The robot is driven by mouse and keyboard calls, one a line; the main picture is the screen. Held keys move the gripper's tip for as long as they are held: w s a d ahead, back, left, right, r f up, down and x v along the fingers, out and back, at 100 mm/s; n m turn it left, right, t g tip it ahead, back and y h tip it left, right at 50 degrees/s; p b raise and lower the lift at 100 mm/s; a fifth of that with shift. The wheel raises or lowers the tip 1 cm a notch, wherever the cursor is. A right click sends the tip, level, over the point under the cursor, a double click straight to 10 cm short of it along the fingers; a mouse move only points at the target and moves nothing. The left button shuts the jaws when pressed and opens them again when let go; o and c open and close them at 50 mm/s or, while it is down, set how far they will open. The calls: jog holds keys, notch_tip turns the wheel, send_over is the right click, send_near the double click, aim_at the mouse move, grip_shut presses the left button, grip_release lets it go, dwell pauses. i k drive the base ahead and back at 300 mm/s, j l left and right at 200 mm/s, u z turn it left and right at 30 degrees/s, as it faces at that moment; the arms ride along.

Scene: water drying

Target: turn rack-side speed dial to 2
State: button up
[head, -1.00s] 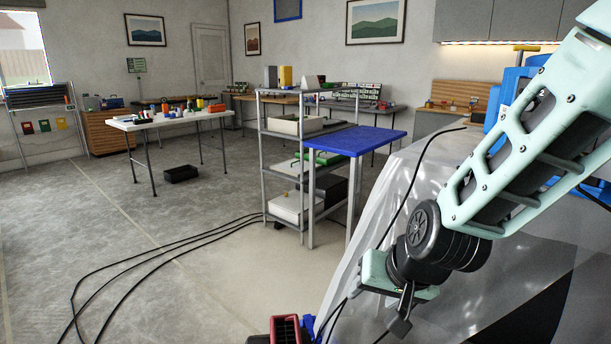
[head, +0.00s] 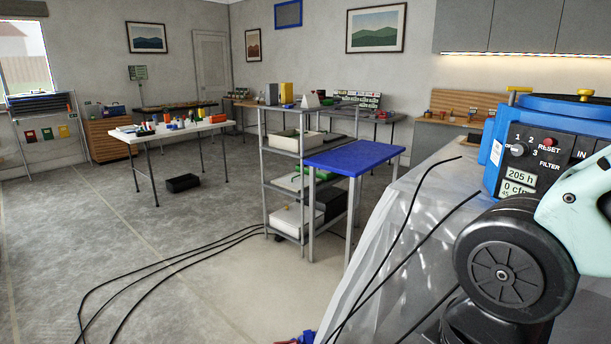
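A blue machine (head: 493,172) stands at the right edge on the plastic-covered surface. Its dark control panel carries a grey round speed dial (head: 518,150), with markings 1, 2 and 3 around it and a partly readable label at its left. I cannot tell for sure which marking the dial points to. A red reset button (head: 551,142) sits to its right, above the word FILTER. Two small displays below read "205 h" and "0 cfm". My arm fills the lower right, below and right of the panel. My gripper is not in view.
Clear plastic sheeting (head: 388,230) drapes over the surface under the machine, with black cables across it. A blue-topped table (head: 355,160) and a grey shelf rack (head: 264,175) stand to the left.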

aim_at(521, 149)
jog(key=k+z, duration=0.2)
jog(key=z, duration=0.65)
